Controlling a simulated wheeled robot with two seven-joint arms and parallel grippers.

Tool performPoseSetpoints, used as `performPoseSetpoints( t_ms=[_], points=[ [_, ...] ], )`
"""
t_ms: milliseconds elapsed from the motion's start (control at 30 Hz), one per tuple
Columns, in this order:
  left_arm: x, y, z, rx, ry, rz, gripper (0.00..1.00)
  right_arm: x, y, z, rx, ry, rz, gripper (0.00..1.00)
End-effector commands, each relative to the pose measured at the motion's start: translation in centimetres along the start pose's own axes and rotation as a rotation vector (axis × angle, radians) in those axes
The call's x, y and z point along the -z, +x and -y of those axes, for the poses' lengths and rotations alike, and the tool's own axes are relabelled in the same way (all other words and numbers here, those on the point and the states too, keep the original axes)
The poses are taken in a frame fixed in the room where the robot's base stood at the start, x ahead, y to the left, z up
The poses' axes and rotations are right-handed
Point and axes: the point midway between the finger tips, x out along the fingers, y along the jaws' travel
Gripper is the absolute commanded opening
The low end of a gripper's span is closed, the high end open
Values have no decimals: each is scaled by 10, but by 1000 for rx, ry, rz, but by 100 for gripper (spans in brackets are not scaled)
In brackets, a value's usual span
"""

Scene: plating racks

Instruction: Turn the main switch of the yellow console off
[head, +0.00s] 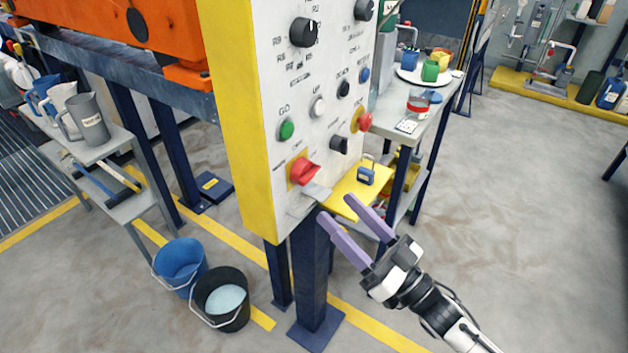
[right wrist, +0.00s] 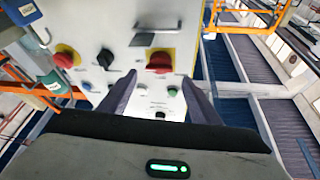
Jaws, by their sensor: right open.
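The yellow console (head: 232,120) stands in the middle of the head view, with a white front panel of knobs and buttons. Its red rotary switch (head: 304,172) sits on a yellow plate low on the panel; it also shows in the right wrist view (right wrist: 160,62), its handle roughly level there. Its label is too small to read. My right gripper (head: 336,207) is open and empty, with purple fingers pointing toward the panel, apart from the switch and below right of it. In the right wrist view the switch appears just beyond the fingertips (right wrist: 160,78). My left gripper is out of view.
A red mushroom button (head: 365,121) and a black knob (head: 339,144) sit nearby. The floor at right is clear.

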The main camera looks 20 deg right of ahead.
Motion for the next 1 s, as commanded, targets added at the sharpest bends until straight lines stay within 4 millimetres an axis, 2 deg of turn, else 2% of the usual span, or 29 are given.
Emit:
performPoseSetpoints(
  t_ms=[200,400,600,833,867,1000],
  points=[
    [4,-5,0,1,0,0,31,2,44,0,-1,-1,-3,57],
    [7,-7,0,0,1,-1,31,1,73,0,-2,-1,0,57],
    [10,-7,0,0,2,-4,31,0,84,0,-2,-2,2,57],
    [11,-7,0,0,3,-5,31,-1,85,0,-2,-1,2,57],
    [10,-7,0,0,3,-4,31,-1,85,0,-2,-1,2,56],
    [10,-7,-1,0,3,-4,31,-1,85,0,-2,-1,2,32]
  ],
)
